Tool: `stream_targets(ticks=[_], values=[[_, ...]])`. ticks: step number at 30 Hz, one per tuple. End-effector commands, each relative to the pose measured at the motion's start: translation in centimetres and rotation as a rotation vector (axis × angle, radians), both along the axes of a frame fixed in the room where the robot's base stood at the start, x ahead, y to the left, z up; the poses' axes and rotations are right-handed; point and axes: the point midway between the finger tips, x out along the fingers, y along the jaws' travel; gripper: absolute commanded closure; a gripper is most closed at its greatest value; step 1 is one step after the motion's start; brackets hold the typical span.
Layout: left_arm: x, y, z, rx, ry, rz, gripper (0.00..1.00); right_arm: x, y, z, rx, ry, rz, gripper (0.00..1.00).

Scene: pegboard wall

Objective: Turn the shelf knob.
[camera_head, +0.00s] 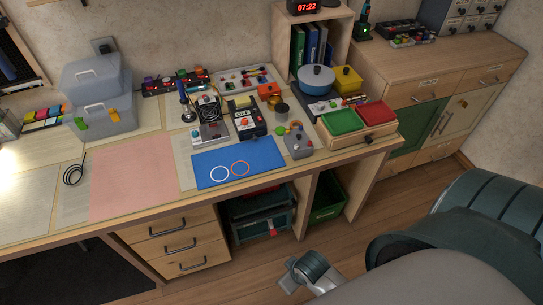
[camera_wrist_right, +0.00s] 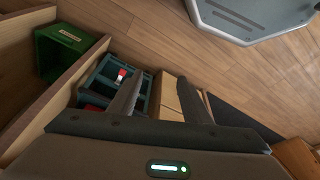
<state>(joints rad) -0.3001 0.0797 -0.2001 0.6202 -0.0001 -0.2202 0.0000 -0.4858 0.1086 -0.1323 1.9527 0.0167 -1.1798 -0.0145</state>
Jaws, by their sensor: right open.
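In the right wrist view, my right gripper (camera_wrist_right: 158,98) is open, with nothing between its two dark fingers. It points toward the shelf space under the workbench. A small red and white part (camera_wrist_right: 122,74), possibly the knob, sits on a teal unit (camera_wrist_right: 97,82) beyond the left finger, apart from it. The head view also shows this red part (camera_head: 273,233), low on the front of the teal unit (camera_head: 248,222) under the bench. It is too small to tell its shape or setting. My left gripper is not in view.
Wooden drawers (camera_head: 172,252) stand left of the teal unit. A green bin (camera_head: 328,208) stands right of it behind a wooden panel (camera_head: 308,205). The workbench above holds a blue mat (camera_head: 265,155) and several devices. The floor (camera_head: 350,245) in front looks clear.

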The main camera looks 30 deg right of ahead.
Motion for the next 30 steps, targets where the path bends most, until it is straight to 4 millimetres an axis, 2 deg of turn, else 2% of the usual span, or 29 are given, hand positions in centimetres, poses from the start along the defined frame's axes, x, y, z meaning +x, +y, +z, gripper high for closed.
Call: stream_targets(ticks=[1, 5, 8, 12, 17, 23, 25, 29, 30], values=[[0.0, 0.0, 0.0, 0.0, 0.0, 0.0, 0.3, 0.7, -0.1, 1.5, 0.004, -0.02, 0.0, 0.56], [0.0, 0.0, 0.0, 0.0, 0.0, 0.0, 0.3, 2.6, -0.2, 5.0, 0.015, -0.069, 0.007, 0.56], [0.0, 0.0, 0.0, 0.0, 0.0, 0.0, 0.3, 4.9, -0.4, 8.0, 0.028, -0.132, 0.017, 0.56], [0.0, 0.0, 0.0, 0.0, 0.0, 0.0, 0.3, 9.3, -0.9, 11.8, 0.053, -0.252, 0.042, 0.56], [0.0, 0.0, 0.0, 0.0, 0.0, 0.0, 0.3, 14.9, -1.6, 15.4, 0.078, -0.399, 0.065, 0.56], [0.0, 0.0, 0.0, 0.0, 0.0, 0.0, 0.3, 22.6, -3.2, 20.2, 0.104, -0.611, 0.082, 0.56], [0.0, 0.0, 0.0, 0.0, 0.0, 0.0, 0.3, 25.8, -4.2, 22.4, 0.11, -0.705, 0.08, 0.56], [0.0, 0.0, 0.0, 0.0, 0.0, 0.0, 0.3, 32.7, -7.1, 28.1, 0.115, -0.928, 0.052, 0.56], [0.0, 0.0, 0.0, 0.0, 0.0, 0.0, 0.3, 34.8, -8.4, 30.1, 0.114, -1.001, 0.034, 0.56]])
